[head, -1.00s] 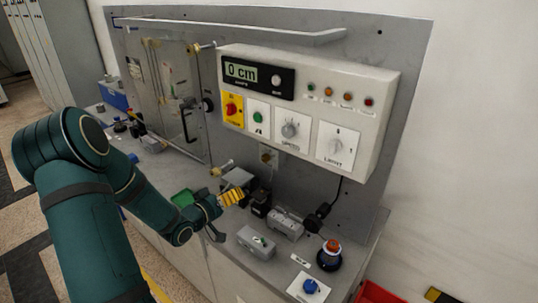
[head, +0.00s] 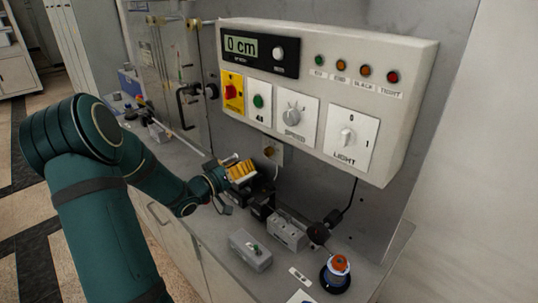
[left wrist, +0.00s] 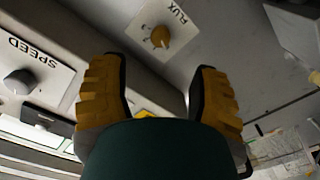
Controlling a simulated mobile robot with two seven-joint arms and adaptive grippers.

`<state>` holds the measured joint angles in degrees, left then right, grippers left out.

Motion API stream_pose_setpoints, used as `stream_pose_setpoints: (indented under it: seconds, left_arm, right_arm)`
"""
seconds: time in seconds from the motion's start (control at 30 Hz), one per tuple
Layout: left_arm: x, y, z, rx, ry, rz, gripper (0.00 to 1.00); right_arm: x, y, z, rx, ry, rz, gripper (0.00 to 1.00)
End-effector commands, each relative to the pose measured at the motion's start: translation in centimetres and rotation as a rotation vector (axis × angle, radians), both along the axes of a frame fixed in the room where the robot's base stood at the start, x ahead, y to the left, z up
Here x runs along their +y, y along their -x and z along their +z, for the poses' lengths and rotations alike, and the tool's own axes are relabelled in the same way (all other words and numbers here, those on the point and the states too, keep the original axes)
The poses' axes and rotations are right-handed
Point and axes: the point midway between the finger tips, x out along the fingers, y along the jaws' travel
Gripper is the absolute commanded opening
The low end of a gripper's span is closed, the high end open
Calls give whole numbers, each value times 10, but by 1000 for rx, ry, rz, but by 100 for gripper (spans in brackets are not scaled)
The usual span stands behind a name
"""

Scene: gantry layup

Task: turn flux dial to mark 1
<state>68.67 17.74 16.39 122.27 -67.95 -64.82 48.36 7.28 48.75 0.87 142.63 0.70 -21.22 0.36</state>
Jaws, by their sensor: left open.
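The flux dial (left wrist: 160,37) is a small tan knob on a pale plate lettered FLUX, seen near the top of the left wrist view. In the head view the dial (head: 269,152) sits on the grey back panel, below the control box. Which mark it points at is too small to tell. My left gripper (head: 245,168) has yellow ribbed fingers and is just left of and below the dial in the head view. In the left wrist view the left gripper (left wrist: 158,68) is open and empty, with the dial beyond the gap between its fingers, apart from them. My right gripper is out of view.
The white control box (head: 400,110) juts out above, with the speed dial (head: 292,115), light switch (head: 346,136) and a display reading 0 cm (head: 241,46). Grey blocks (head: 250,250) and a red-topped knob (head: 338,270) stand on the bench below. A bent black handle (head: 187,110) is at left.

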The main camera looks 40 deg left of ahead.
Motion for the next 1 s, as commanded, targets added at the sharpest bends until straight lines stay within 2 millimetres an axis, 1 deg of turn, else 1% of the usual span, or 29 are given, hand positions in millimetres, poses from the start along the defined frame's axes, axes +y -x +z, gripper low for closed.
stream_pose_setpoints:
  seconds: [0.03, 0.3, 0.5, 0.6, 0.7, 0.97, 1.0]
  left_arm:
    - [-2, -11, -1, -1, 2, -3, 61]
    - [-6, -64, -1, -2, 2, -2, 61]
    - [-8, -92, -1, -2, 2, -1, 61]
    - [-9, -100, -1, 0, 2, -1, 61]
    - [-9, -104, 0, 0, 2, 0, 61]
    - [-9, -105, 0, 1, 2, 1, 61]
    - [-9, -105, 0, 1, 2, 1, 60]
  right_arm:
    - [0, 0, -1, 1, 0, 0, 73]
    - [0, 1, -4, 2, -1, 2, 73]
    - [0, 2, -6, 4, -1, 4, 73]
    - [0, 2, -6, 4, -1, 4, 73]
    - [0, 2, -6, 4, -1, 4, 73]
    - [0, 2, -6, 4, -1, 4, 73]
    - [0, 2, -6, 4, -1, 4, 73]
